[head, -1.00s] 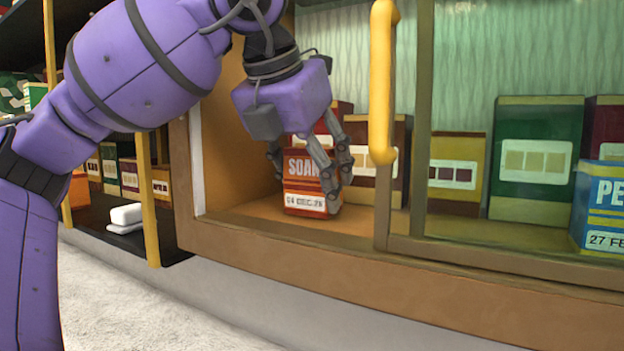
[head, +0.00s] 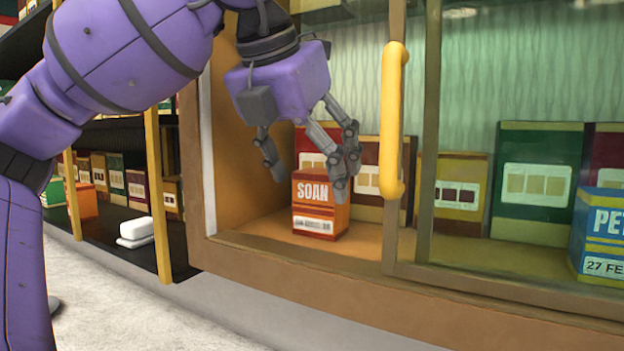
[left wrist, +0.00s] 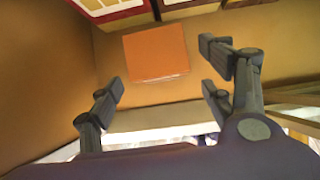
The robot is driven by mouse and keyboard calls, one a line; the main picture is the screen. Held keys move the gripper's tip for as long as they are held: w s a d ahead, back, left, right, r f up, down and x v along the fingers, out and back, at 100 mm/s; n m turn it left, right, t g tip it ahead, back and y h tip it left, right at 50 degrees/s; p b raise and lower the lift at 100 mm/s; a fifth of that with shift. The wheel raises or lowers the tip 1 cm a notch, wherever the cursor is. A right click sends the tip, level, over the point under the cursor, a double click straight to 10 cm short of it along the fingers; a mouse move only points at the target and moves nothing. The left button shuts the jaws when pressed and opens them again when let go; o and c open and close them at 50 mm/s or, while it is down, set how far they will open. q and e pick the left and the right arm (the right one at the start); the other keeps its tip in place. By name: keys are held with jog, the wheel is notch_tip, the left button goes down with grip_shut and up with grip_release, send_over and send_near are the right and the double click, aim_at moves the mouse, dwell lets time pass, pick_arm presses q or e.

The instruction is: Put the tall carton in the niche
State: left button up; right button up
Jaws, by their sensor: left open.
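An upright orange and red carton labelled SOAN (head: 320,207) stands on the niche floor (head: 262,228), near the front left of the opening. Its plain orange top shows in the left wrist view (left wrist: 156,53). My left gripper (head: 308,178) is open and empty, just above the carton, with its fingers apart and clear of it. In the left wrist view its fingers (left wrist: 168,90) are spread, with the carton top beyond them. My right gripper is not in view.
A yellow handle (head: 393,120) on the glass door's frame stands close to the right of my gripper. Several cartons line the back, including a dark green one (head: 538,178). A blue carton (head: 603,234) is behind the glass. White boxes (head: 134,232) lie on the left shelf.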

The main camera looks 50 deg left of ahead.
pick_arm(q)
jog(key=v, duration=0.6)
jog(key=shift+r, duration=0.2)
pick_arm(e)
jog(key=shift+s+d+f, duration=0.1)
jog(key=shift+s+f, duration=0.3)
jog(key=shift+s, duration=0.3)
pick_arm(q)
jog(key=shift+s, duration=0.1)
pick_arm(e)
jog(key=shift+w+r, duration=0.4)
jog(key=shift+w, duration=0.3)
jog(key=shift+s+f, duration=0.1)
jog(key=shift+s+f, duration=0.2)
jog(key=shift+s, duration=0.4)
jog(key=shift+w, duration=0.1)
